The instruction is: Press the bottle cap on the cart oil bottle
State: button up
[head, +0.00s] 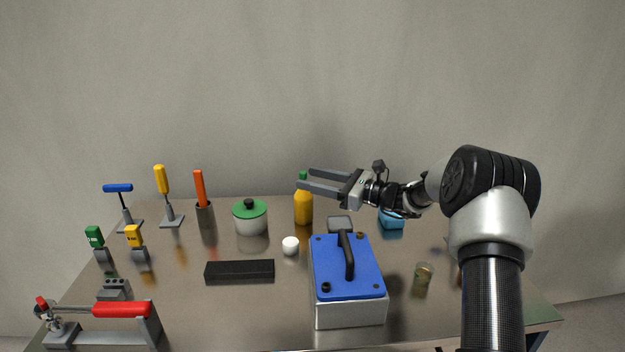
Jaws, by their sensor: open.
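The oil bottle (303,207) is a yellow-orange bottle standing upright toward the back middle of the table. Its green top (303,174) shows just above my fingers. My gripper (307,179) is open, with its two fingers pointing left at the height of the bottle's neck. The fingers overlap the bottle's upper part in this view and partly hide it. I cannot tell whether they touch it or are in front of it. I see nothing held between the fingers.
A blue-topped box (328,256) with a black handle stands in front of the bottle. A white round piece (290,245) and a green-lidded pot (250,221) are to the left. A blue block (391,222) and small jar (422,278) are on the right. Tools stand at the left.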

jog(key=shift+p+v, duration=0.3)
jog(key=shift+v, duration=1.5)
jog(key=shift+d, duration=0.15)
jog(key=p+v, duration=0.1)
jog(key=v, duration=0.6)
jog(key=shift+s+d, duration=0.15)
jog(key=shift+s, duration=0.05)
